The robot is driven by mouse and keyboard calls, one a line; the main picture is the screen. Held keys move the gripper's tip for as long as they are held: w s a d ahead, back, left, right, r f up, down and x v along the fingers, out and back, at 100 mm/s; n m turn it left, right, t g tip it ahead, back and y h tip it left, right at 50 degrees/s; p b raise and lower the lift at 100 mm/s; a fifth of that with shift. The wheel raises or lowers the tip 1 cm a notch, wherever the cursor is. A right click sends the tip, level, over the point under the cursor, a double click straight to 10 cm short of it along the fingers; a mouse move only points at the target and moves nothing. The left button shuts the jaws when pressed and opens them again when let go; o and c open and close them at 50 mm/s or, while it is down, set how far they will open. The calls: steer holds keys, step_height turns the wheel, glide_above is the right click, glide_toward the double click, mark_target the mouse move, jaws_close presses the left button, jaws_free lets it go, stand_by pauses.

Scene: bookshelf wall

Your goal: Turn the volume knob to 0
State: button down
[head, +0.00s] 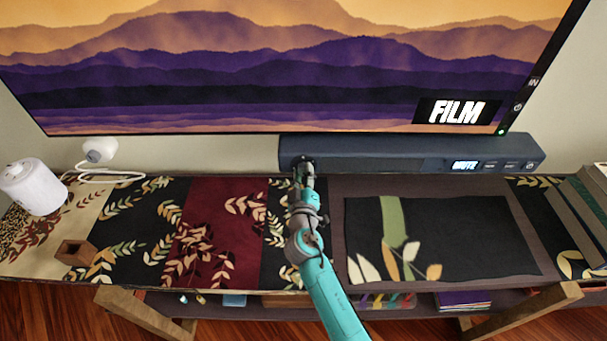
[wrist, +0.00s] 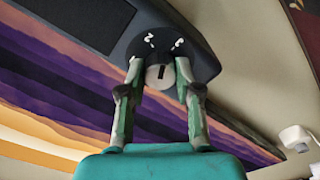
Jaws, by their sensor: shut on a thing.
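The volume knob (wrist: 160,77) is a small round light-grey knob with a dark pointer mark. It sits on a dark dial face at the end of the soundbar (head: 380,150), which also shows in the wrist view (wrist: 195,45). Small white marks, one like a 2, stand beside the knob; the others are hard to read. My gripper (wrist: 160,70) has one finger on each side of the knob and is shut on it. In the head view my gripper (head: 304,166) reaches the left end of the soundbar and hides the knob. The soundbar's lit display (head: 465,165) seems to read MUTE.
A large screen (head: 270,70) hangs just above the soundbar. A white canister (head: 32,187), a white camera-like device (head: 99,150) and a small wooden block (head: 76,253) stand at the left. Books (head: 585,205) are at the right. A dark mat (head: 440,240) lies in front.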

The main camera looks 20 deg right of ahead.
steer(key=n, duration=0.4)
steer(key=shift+n, duration=0.3)
steer(key=n, duration=0.3)
steer(key=shift+n, duration=0.4)
steer(key=n, duration=1)
steer(key=shift+n, duration=0.4)
steer(key=n, duration=0.3)
steer(key=shift+n, duration=0.3)
steer(key=n, duration=0.3)
steer(key=shift+n, duration=2.2)
